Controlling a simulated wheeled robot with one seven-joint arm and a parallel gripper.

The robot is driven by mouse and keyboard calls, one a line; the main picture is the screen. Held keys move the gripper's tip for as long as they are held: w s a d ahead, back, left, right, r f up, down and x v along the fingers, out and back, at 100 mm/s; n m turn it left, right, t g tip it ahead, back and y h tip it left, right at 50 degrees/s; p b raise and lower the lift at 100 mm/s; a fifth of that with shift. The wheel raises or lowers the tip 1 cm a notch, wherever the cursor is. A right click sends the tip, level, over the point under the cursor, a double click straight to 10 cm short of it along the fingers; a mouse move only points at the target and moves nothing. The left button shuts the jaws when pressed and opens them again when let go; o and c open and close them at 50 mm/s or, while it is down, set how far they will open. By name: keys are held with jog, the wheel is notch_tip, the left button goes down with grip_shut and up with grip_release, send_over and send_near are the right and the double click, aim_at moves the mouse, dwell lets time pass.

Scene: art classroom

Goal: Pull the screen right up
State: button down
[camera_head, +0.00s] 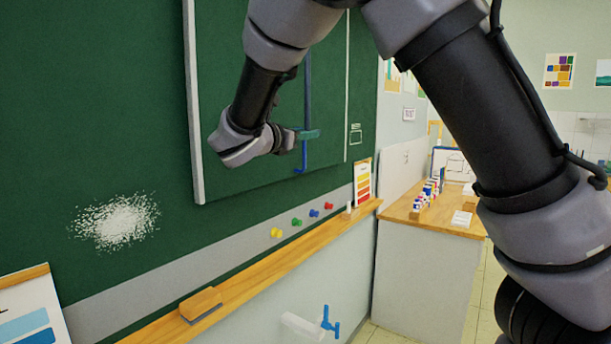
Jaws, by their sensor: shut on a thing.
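The screen (245,95) is a dark green panel with pale side edges. It hangs in front of the fixed green board, and its lower edge is above the row of magnets. A blue upright bar (307,85) with a teal crosspiece and a small hook at its foot stands in front of the screen's right part. My gripper (292,139) is at the crosspiece, shut on the blue bar. The fingers are small and partly hidden by my wrist, so the exact grip is unclear. The screen's top is out of view.
A wooden ledge (255,267) with an eraser (201,304) runs below the board. Several coloured magnets (297,222) sit above it. A blue and white fixture (327,322) is lower down. A counter (432,225) with paints stands at right. Some floor shows beside it.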

notch_tip(320, 180, up, 23)
jog(key=shift+d+r, duration=0.15)
jog(key=shift+w, duration=0.1)
jog(key=c, duration=0.8)
grip_release()
jog(key=shift+r, duration=0.1)
jog(key=v, duration=1.1)
